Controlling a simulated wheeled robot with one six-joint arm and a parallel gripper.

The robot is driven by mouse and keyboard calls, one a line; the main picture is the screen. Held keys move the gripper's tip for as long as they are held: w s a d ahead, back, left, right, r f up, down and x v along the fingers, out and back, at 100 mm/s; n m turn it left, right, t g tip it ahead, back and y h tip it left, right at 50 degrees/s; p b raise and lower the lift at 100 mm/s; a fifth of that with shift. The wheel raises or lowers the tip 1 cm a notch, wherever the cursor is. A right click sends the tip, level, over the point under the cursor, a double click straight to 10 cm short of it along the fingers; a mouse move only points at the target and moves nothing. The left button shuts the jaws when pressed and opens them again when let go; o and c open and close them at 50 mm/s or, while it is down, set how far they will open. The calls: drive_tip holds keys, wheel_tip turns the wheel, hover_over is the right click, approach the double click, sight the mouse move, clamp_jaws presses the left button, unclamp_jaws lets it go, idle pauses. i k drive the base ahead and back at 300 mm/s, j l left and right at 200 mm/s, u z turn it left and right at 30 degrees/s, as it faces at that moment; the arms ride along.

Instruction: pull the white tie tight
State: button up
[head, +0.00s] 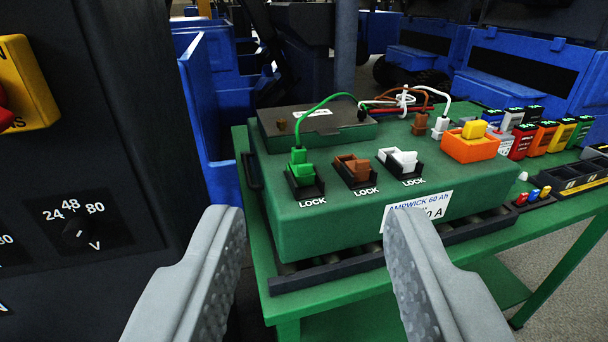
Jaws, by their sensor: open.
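The white tie (404,100) is a small loop around a bundle of coloured wires above the back of the green battery box (300,228). Its tail stands up a little; I cannot tell how tight the loop is. The bundle holds brown, red and other wires. My gripper (315,222) is open and empty, its two grey fingers wide apart in front of the box. The tie is beyond the fingertips, farther back and higher in the picture.
Green (299,162), brown (352,168) and white (402,160) parts sit in sockets marked LOCK. Brown (420,124) and white (439,127) connectors stand behind them. An orange block (468,148) is at right. A dark cabinet (85,170) stands close at left.

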sight(403, 100)
drive_tip(key=i+l, duration=0.55)
drive_tip(key=i+l+u, duration=0.1)
drive_tip(key=i+l, duration=0.4)
drive_tip(key=l, duration=0.25)
